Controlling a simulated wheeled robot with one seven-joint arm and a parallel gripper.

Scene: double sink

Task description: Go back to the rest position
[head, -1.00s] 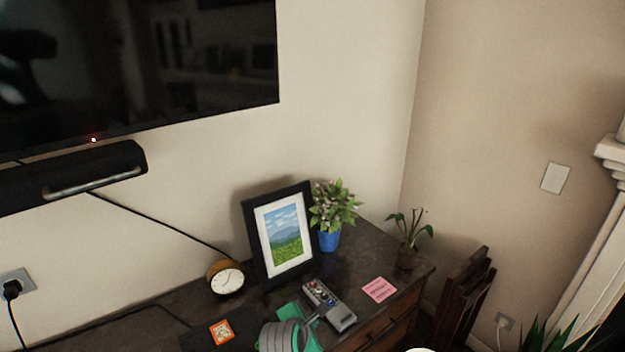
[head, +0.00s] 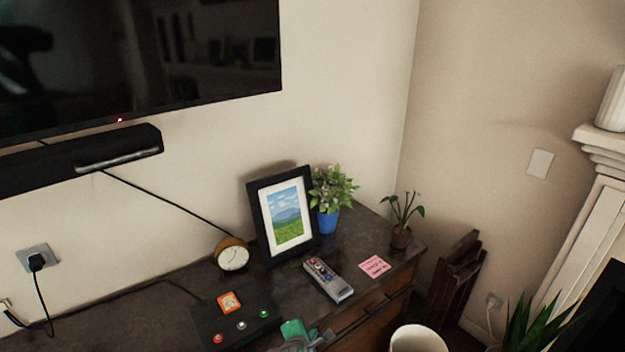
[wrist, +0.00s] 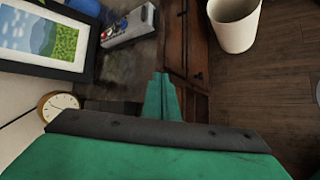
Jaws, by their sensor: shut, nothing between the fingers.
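My gripper (wrist: 163,82) shows in the wrist view with its green fingers closed together and nothing between them. In the head view only a small green and grey part of my gripper (head: 297,332) shows at the bottom edge, in front of the dark sideboard (head: 190,268). It looks apart from the remote and the picture frame.
The sideboard holds a picture frame (head: 286,215), a clock (head: 232,255), a remote (head: 328,279), a pink note (head: 374,266), two potted plants (head: 329,222) (head: 400,238) and a black button box (head: 235,317). A white bin (head: 418,340) stands on the floor at right.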

